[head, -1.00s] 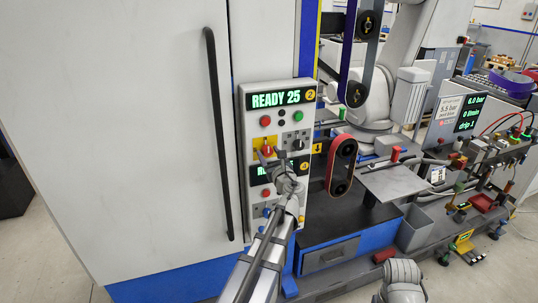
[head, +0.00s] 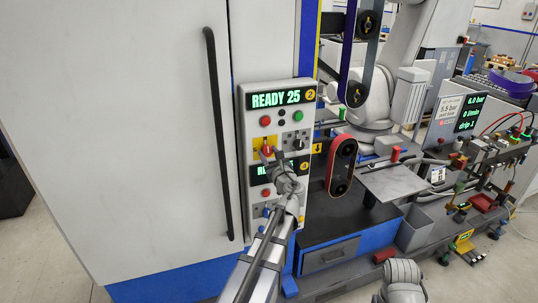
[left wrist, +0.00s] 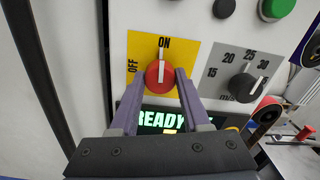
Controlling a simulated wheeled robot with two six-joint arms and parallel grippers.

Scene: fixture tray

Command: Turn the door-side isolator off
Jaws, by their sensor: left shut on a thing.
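The isolator is a red round knob (left wrist: 160,75) with a white pointer line, on a yellow plate (left wrist: 190,48) marked ON at the top and OFF at the left. Its pointer stands up towards ON. In the head view the knob (head: 267,144) is small, on the upper half of the grey control panel beside the tall door. My left gripper (head: 267,157) reaches it from below. In the left wrist view my left gripper (left wrist: 161,78) has its two fingers on either side of the knob, shut on it. My right gripper does not show.
A speed dial (left wrist: 244,87) on a grey plate sits right of the knob. A green button (left wrist: 277,8) is above it. A lit READY 25 display (head: 276,99) tops the panel. The door's black handle (head: 217,135) stands left. A red-rimmed belt loop (head: 342,165) is right.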

